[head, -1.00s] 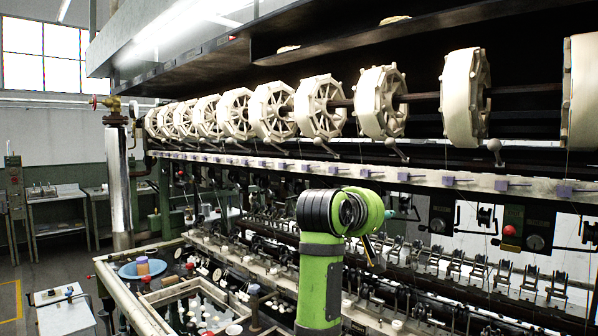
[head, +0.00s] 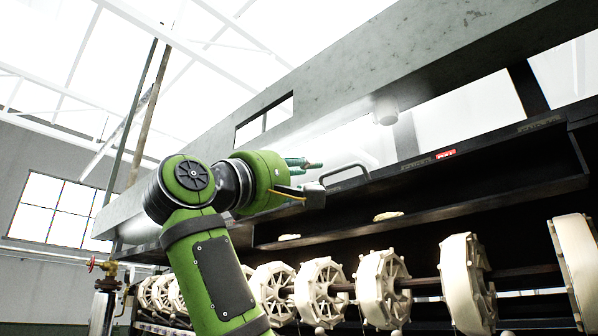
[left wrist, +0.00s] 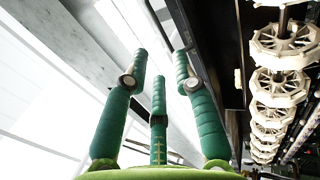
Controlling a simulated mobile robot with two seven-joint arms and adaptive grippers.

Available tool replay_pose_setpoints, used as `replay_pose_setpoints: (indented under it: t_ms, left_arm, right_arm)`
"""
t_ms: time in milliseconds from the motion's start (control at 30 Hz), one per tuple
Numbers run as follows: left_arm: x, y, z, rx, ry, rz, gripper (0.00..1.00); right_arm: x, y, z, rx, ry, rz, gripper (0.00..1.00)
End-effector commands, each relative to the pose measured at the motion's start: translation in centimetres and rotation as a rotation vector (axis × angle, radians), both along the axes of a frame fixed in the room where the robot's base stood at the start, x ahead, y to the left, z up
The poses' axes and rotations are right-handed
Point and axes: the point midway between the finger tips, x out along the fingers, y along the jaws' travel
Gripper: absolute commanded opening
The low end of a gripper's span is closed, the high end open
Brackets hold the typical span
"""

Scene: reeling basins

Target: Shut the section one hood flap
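The hood is a long grey casing (head: 330,75) running overhead above the reels. Below its face is a bright gap, and along the gap's lower side runs a dark edge panel (head: 470,150) with a dark bar handle (head: 345,170) and a small red label. I cannot tell for sure which panel is the section one flap. My left gripper (head: 308,163) is raised just left of the handle and seems apart from it. In the left wrist view its green fingers (left wrist: 160,65) are spread with nothing between them. My right gripper is not in view.
A row of cream reels (head: 320,288) on a shaft lies below the hood. A pipe with a red valve wheel (head: 91,263) stands at the far left. The dark ledge (head: 420,205) under the hood holds small pale pieces. Open air lies left of my arm.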

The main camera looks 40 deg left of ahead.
Motion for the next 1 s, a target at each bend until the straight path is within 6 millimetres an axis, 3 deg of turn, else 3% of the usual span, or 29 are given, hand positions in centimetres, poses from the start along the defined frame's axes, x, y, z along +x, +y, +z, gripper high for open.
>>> replay_pose_setpoints:
  t_ms: [700, 1000]
  left_arm:
    - [8.0, -0.7, 3.6, 0.002, 0.004, -0.001, 0.27]
    - [9.8, -0.8, 4.1, 0.002, 0.004, 0.001, 0.27]
  right_arm:
    - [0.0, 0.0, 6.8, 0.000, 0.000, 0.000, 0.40]
    - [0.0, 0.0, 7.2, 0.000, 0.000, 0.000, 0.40]
